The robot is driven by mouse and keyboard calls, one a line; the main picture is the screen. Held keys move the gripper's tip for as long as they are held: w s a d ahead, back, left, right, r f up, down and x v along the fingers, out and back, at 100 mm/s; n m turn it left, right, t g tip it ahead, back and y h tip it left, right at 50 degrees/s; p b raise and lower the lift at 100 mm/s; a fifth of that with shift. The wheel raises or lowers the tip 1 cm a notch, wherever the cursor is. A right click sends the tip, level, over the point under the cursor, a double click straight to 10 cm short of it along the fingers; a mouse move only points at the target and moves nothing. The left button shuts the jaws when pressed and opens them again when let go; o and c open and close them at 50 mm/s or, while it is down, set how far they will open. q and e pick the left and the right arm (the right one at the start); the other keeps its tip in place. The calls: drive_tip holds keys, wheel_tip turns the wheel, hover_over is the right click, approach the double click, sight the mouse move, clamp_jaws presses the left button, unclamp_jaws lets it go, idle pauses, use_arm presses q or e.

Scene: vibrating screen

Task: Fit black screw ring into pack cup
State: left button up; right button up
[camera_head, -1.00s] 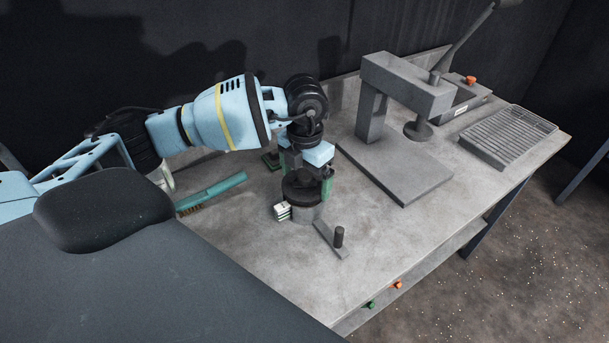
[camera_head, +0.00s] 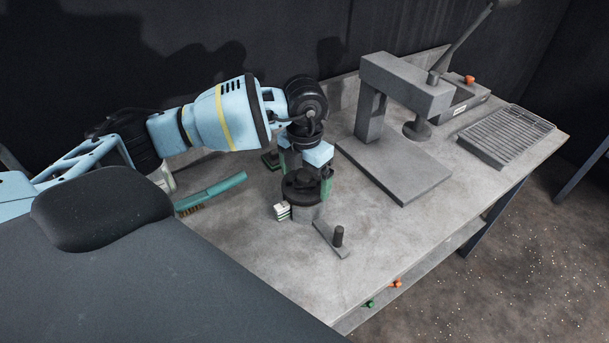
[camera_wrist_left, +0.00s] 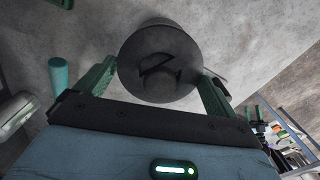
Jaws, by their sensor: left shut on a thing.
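The black screw ring (camera_head: 300,194) is a dark round disc with a raised centre. It sits at the top of the grey pack cup (camera_head: 307,214), which stands on the bench. My left gripper (camera_head: 306,184) points down from above, with its green fingers on either side of the ring, shut on it. My right gripper is not in view.
A small white block (camera_head: 282,212) is beside the cup, and a flat bracket with a dark peg (camera_head: 338,237) lies in front. A green-handled brush (camera_head: 212,192) lies left. A grey press (camera_head: 405,85) and a wire-topped tray (camera_head: 507,135) stand right. The front bench is mostly clear.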

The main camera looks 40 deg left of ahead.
sight(305, 175)
use_arm(q)
drive_tip(key=shift+f, duration=0.95)
idle(0.8)
drive_tip(key=o, duration=0.7)
drive_tip(key=shift+c, duration=0.2)
drive_tip(key=shift+r, duration=0.1)
wheel_tip(305, 175, up, 8)
drive_tip(key=shift+f, duration=0.2)
idle(0.3)
